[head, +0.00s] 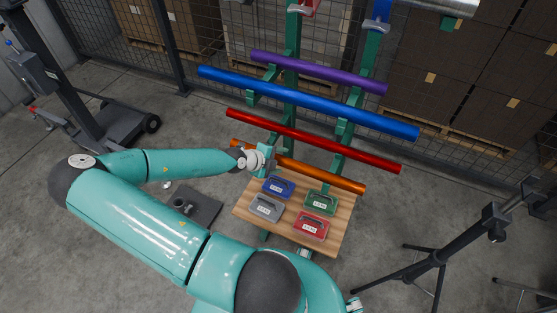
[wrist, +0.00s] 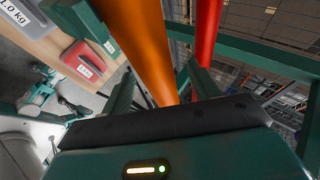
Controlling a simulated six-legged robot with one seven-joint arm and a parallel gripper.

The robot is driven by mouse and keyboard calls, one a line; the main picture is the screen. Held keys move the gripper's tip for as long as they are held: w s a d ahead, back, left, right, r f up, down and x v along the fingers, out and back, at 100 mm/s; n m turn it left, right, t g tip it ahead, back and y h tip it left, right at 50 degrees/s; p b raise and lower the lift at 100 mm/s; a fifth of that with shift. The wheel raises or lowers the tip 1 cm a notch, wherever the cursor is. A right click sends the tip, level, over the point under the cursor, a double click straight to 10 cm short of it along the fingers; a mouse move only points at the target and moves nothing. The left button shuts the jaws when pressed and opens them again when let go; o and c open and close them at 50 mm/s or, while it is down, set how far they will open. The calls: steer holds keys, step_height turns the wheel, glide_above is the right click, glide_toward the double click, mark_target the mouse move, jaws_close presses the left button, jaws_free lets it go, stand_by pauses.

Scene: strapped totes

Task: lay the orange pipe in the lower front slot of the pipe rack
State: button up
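The orange pipe (head: 322,176) lies across the front of the green pipe rack (head: 290,97), below the red pipe and roughly parallel to it. My gripper (head: 264,158) is around the pipe left of its middle and appears shut on it. In the wrist view the orange pipe (wrist: 147,45) runs from the top edge down to the dark edge of my gripper, which hides the grip itself. I cannot tell whether the pipe touches the lower front arms of the rack.
A red pipe (head: 310,138), a blue pipe (head: 305,102) and a purple pipe (head: 318,72) rest on the rack. A wooden board (head: 242,212) with several labelled weights sits below the orange pipe. A tripod (head: 440,257) stands at the right. A mesh fence and stacked cartons are behind.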

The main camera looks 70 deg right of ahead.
steer(key=v, duration=1.3)
steer(key=shift+w+a+r, duration=0.15)
steer(key=shift+a+r, duration=0.1)
steer(key=shift+a, duration=0.05)
